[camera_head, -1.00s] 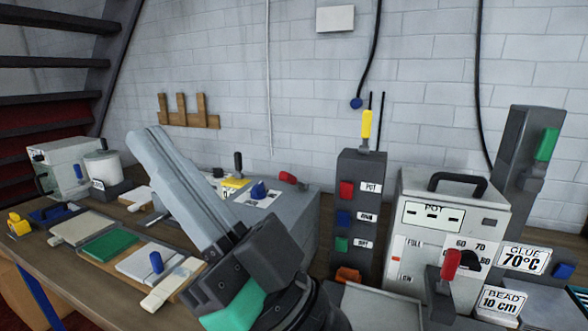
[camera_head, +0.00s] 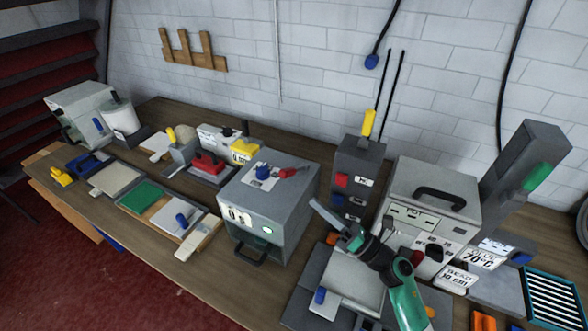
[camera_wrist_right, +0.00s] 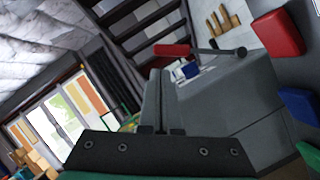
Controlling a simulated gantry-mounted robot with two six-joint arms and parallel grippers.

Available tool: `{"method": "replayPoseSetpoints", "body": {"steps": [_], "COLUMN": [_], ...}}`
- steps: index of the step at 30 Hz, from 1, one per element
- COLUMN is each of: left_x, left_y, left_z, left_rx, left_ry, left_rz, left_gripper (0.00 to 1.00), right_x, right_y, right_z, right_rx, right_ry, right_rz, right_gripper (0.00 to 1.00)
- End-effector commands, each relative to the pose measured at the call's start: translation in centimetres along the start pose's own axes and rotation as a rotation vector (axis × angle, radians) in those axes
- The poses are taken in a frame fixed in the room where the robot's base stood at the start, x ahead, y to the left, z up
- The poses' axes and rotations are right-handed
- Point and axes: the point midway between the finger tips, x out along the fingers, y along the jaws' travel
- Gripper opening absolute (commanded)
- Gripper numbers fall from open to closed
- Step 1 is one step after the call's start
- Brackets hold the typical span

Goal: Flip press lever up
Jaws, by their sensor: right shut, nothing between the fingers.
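A grey box-shaped press (camera_head: 262,205) with a number display and a front handle stands mid-table in the head view. A red-gripped lever (camera_head: 288,172) lies low across its top, beside a blue knob (camera_head: 262,172). The lever's red grip (camera_wrist_right: 172,50) and grey rod also show in the wrist view, beyond my fingers. My right gripper (camera_head: 328,214) is shut and empty, above the bench just right of the press and apart from the lever. Its closed fingers also show in the wrist view (camera_wrist_right: 163,100). My left gripper is not in view.
A dark button tower (camera_head: 358,165) with a yellow-handled lever (camera_head: 368,122) stands behind my right gripper. The pot machine (camera_head: 435,190) and a tall grey unit with a green handle (camera_head: 537,176) are to its right. Trays with a green pad (camera_head: 141,195) lie left of the press.

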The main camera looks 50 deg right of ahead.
Motion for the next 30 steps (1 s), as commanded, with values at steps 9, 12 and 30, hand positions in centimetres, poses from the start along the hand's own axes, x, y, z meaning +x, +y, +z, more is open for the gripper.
{"method": "replayPoseSetpoints", "body": {"steps": [9, 12, 30], "left_x": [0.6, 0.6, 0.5], "left_y": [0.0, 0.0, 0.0], "left_z": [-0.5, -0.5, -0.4], "left_rx": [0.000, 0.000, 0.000], "left_ry": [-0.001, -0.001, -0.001], "left_rz": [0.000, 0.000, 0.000], "left_gripper": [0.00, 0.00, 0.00], "right_x": [-2.8, -2.7, 5.2], "right_y": [-1.5, -1.5, -1.6], "right_z": [-4.0, -4.0, -5.0], "right_rx": [-0.078, -0.077, -0.075], "right_ry": [0.143, 0.141, 0.139], "right_rz": [-0.035, -0.034, -0.029], "right_gripper": [0.00, 0.00, 0.00]}}
